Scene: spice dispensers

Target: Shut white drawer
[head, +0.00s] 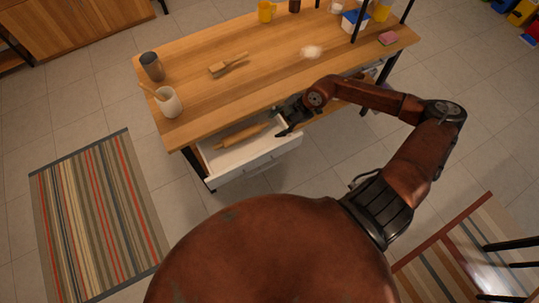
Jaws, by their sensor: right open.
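The white drawer (250,162) stands pulled out under the front left of the wooden table (270,85). A rolling pin (241,136) lies inside it. My right gripper (282,128) is open at the right end of the drawer, just under the table's front edge. It is dark and small here, and I cannot tell whether it touches the drawer. My left gripper is not in view.
A white cup with a utensil (168,103), a dark tumbler (152,66) and a wooden brush (228,65) are on the tabletop. Another drawer (372,72) shows at the right. A striped rug (98,215) lies on the floor at the left.

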